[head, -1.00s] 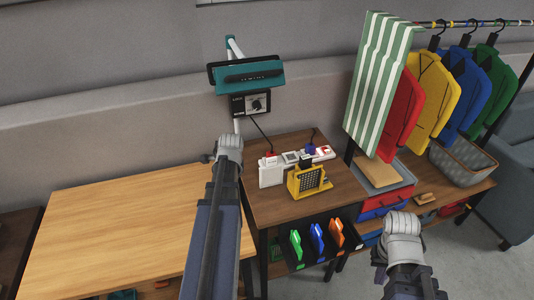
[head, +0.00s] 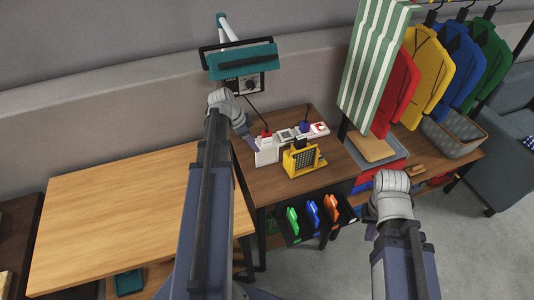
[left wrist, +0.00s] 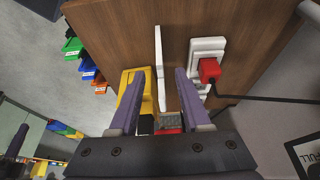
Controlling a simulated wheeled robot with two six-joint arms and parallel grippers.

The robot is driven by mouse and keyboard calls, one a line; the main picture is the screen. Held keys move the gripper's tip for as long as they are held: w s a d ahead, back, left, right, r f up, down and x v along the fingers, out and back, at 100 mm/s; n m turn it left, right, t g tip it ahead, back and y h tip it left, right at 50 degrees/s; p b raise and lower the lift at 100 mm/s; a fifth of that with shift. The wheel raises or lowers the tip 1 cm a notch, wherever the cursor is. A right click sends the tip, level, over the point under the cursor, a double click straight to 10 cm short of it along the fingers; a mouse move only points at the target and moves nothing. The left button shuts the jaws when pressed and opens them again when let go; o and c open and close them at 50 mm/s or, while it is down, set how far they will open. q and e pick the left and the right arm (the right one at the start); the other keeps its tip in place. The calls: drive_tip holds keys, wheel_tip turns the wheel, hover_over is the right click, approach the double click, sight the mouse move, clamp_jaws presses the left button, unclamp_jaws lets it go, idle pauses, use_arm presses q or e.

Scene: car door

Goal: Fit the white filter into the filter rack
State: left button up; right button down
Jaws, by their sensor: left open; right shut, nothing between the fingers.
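The white filter (head: 266,156) looks like a thin white panel standing on edge on the small brown table, left of the yellow filter rack (head: 302,160), which has a dark grid on its front. In the left wrist view the filter (left wrist: 160,65) shows edge-on, and part of the yellow rack (left wrist: 131,84) lies to its left. My left gripper (head: 253,144) is at the filter's left end. In the left wrist view its purple fingers (left wrist: 154,95) are open, with the filter lined up between them; contact cannot be told.
A white power strip (head: 290,134) with red and blue plugs lies close behind the filter; its red plug (left wrist: 209,70) is near my left fingers. A teal-topped device (head: 242,62) stands behind. The wooden table (head: 110,215) at left is clear.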

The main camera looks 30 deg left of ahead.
sight(269, 145)
use_arm(q)
drive_tip(key=shift+w+d, duration=1.05)
drive_tip(key=shift+w, duration=0.2)
drive_tip(key=shift+w+d, duration=0.15)
drive_tip(key=shift+w, duration=0.05)
drive_tip(key=b+x, duration=0.4)
drive_tip(key=x, duration=0.1)
drive_tip(key=shift+w+d+f+b, duration=0.1)
drive_tip(key=shift+w+d+b, duration=0.2)
drive_tip(key=shift+w+b, duration=0.1)
clamp_jaws()
